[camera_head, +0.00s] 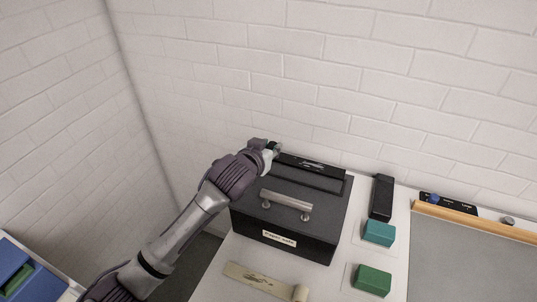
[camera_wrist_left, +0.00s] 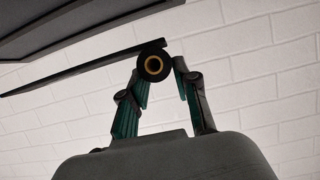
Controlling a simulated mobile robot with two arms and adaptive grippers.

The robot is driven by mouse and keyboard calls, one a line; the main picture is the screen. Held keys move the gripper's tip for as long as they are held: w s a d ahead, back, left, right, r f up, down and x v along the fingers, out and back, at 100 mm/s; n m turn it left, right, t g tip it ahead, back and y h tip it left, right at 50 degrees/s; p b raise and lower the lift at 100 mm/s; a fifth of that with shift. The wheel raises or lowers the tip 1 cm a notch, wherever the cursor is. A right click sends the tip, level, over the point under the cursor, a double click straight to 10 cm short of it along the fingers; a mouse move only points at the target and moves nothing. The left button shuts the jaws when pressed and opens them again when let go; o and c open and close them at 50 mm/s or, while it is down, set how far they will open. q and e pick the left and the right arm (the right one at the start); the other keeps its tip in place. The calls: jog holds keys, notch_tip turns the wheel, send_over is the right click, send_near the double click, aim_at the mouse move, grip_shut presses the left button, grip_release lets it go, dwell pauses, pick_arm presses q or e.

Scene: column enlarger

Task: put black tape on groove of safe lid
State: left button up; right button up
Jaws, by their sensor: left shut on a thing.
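The black tape roll (camera_wrist_left: 153,64), with a brass-coloured ring at its centre, sits between the fingertips of my left gripper (camera_wrist_left: 162,66) in the left wrist view. A thin dark strip (camera_wrist_left: 80,72) runs left from beside the roll; I cannot tell whether it is tape or part of the safe. In the head view the dark grey safe (camera_head: 285,240) has a silver handle on its lid (camera_head: 325,197). My left gripper (camera_head: 272,149) is at the lid's far left corner, beside a long black strip (camera_head: 325,169) along the back. The tape and the groove are not clear there.
Right of the safe are a black upright box (camera_head: 381,197), a teal block (camera_head: 378,233) and a green block (camera_head: 371,280). A beige strip (camera_head: 258,281) lies in front. A wood-edged grey board (camera_head: 480,250) is farther right. The brick wall (camera_head: 350,70) stands close behind.

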pick_arm(q)
jog(key=shift+w+a+f, duration=0.15)
jog(key=shift+a+f, duration=0.05)
notch_tip(320, 180, down, 3)
jog(key=shift+f+p, duration=0.15)
jog(key=shift+p, duration=0.5)
jog(key=shift+f, duration=0.3)
jog(key=shift+f, duration=0.2)
jog(key=o, duration=1)
jog(key=shift+o, duration=0.2)
jog(key=shift+r, duration=0.1)
